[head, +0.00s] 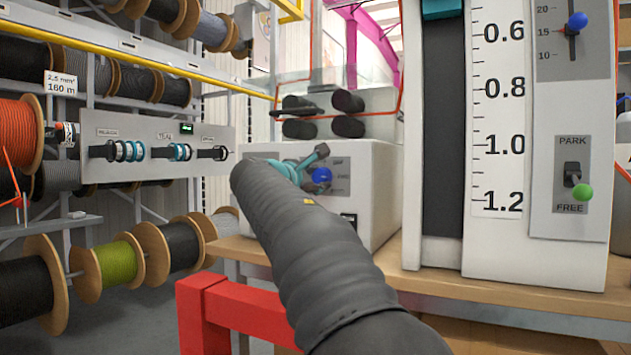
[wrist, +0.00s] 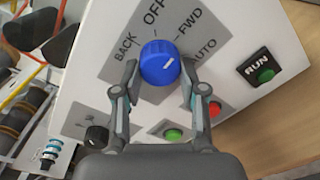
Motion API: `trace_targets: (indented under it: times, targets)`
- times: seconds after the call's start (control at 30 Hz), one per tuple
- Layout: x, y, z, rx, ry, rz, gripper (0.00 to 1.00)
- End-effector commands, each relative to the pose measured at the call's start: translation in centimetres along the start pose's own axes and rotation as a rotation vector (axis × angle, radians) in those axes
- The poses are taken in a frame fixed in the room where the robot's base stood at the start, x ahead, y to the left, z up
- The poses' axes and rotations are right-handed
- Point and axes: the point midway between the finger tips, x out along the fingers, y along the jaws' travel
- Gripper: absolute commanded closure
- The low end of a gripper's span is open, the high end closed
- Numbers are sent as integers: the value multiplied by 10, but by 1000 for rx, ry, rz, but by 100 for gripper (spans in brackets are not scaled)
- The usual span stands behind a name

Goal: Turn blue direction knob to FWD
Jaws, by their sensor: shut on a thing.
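The blue direction knob (wrist: 160,62) is on a grey plate lettered BACK, OFF, FWD and AUTO in the wrist view. Its white mark slants up and right, toward the FWD and AUTO side; I cannot tell exactly which label it meets. My gripper (wrist: 160,72) has one finger on each side of the knob and is shut on it. In the head view the knob (head: 322,175) shows at the end of my gripper (head: 315,168), on the front of a white machine (head: 375,190). My arm hides part of the plate there.
A tall scale panel (head: 500,120) stands on the right. A red frame (head: 235,310) is below my arm. Cable reels fill the left racks.

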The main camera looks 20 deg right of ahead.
Motion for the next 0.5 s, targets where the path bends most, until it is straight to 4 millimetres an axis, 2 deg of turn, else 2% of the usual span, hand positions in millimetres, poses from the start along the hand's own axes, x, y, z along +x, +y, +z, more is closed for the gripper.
trace_targets:
  times: [0.47, 0.5]
  targets:
    - [0, 1, 0, 18, 0, 1, 93]
    - [0, 1, 1, 18, 0, 1, 56]
